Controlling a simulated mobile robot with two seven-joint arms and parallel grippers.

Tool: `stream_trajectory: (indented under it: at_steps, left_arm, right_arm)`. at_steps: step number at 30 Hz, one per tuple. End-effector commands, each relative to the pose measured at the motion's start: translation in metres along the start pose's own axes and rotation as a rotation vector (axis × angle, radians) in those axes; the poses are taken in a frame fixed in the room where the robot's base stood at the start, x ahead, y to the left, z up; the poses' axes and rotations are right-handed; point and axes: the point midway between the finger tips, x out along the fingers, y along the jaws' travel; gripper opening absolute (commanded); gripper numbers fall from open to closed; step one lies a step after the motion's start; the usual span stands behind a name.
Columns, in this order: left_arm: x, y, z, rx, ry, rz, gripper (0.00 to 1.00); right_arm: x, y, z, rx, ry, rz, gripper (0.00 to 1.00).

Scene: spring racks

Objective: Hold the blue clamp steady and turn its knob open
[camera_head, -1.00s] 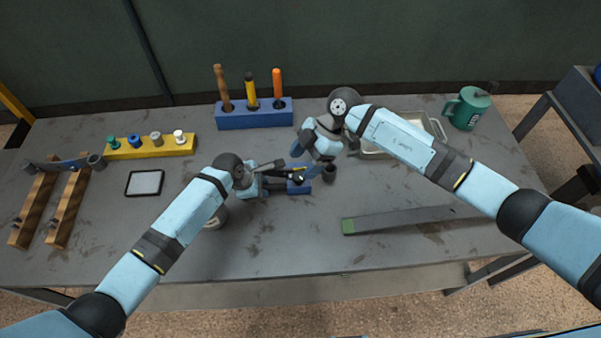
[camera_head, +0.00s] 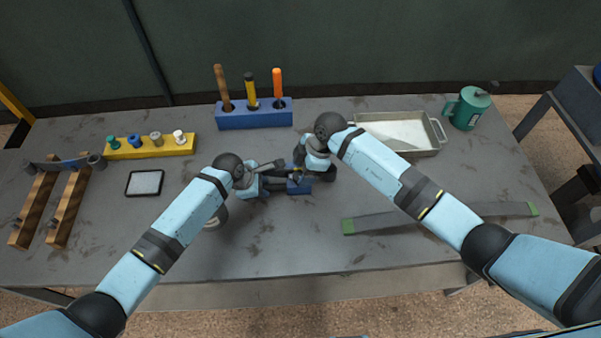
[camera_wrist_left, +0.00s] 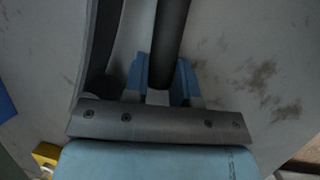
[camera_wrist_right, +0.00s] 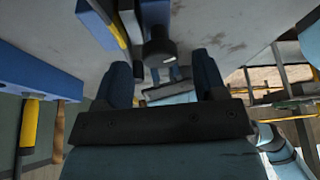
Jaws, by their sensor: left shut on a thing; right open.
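The blue clamp (camera_head: 300,187) sits near the middle of the table, partly covered by both grippers in the head view. My left gripper (camera_head: 284,181) comes in from the left and is shut on the clamp; in the left wrist view a dark bar (camera_wrist_left: 170,45) runs between its fingers. My right gripper (camera_head: 303,173) is at the clamp's upper right, pointing down toward it. In the right wrist view its dark fingers (camera_wrist_right: 163,82) are open, and a dark round knob (camera_wrist_right: 158,48) shows ahead between them. I cannot tell whether they touch it.
A blue tool holder (camera_head: 235,121) stands behind, with several handles upright. A shallow metal tray (camera_head: 437,145) is at the back right, beside a green mug (camera_head: 467,108). A grey bar with green ends (camera_head: 349,227) lies right of the clamp, partly under my right arm.

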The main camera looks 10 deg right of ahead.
Motion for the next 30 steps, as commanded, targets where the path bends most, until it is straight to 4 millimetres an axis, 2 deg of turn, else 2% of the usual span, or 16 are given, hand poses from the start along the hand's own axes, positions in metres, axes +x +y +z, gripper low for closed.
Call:
stream_trajectory:
  at_steps: [6,15,21,22,30]
  left_arm:
    - [0.000,0.000,0.001,0.000,-0.001,0.001,0.00]
    - [0.000,0.000,0.000,0.000,-0.001,0.001,0.00]
    - [0.000,0.000,0.000,0.000,-0.001,0.001,0.00]
    - [0.000,0.000,0.000,0.000,-0.001,0.001,0.00]
    - [0.000,0.000,0.000,0.000,0.000,0.001,0.00]
  right_arm:
    - [0.019,0.000,0.000,0.001,0.001,-0.001,0.65]
    - [0.020,0.000,0.000,0.000,0.000,0.000,0.65]
    - [0.020,0.000,0.000,0.000,0.000,0.000,0.19]
    - [0.020,0.000,0.000,0.000,0.000,0.000,0.16]
    - [0.020,0.001,0.000,-0.022,-0.001,-0.008,0.16]
